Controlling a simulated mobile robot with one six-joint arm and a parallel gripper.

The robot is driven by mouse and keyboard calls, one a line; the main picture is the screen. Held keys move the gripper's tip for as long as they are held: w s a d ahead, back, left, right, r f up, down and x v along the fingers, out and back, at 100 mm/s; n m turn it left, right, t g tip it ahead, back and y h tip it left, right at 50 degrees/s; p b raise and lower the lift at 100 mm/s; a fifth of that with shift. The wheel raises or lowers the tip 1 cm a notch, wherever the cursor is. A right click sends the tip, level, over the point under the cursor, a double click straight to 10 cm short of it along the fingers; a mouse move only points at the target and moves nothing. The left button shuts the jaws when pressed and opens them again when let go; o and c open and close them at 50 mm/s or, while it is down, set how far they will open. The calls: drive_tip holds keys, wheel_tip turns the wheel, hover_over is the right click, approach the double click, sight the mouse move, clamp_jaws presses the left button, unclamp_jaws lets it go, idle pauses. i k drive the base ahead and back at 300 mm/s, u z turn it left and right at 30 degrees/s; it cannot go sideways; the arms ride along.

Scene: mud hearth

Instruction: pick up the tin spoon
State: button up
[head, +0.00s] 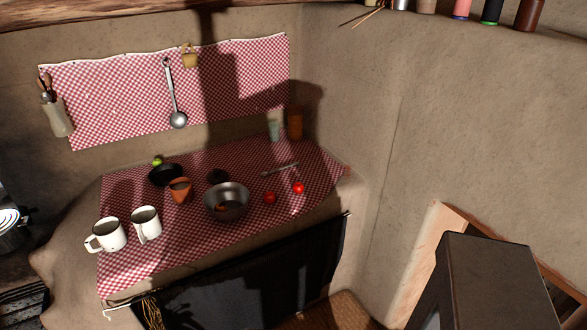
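A slim metal spoon (280,169), which looks like the tin spoon, lies on the red-and-white checked cloth (130,262) covering the hearth top. It lies behind and to the right of a metal bowl (227,202), apart from it. A larger metal ladle (175,100) hangs on the checked wall cloth. My gripper is not in this view, so its state and its distance from the spoon are hidden.
Two red tomatoes (269,198) lie in front of the spoon. A clay cup (180,190), a dark bowl (165,176) and two white mugs (107,235) stand to the left. A glass (274,130) and a brown container (295,123) stand behind, near the corner wall.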

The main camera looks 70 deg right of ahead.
sight(298, 164)
drive_tip(key=u, duration=0.7)
drive_tip(key=k, duration=0.15)
drive_tip(key=z, duration=3.05)
drive_tip(key=k, duration=0.6)
drive_tip(key=u, duration=0.15)
drive_tip(key=i, duration=0.6)
drive_tip(key=z, duration=0.05)
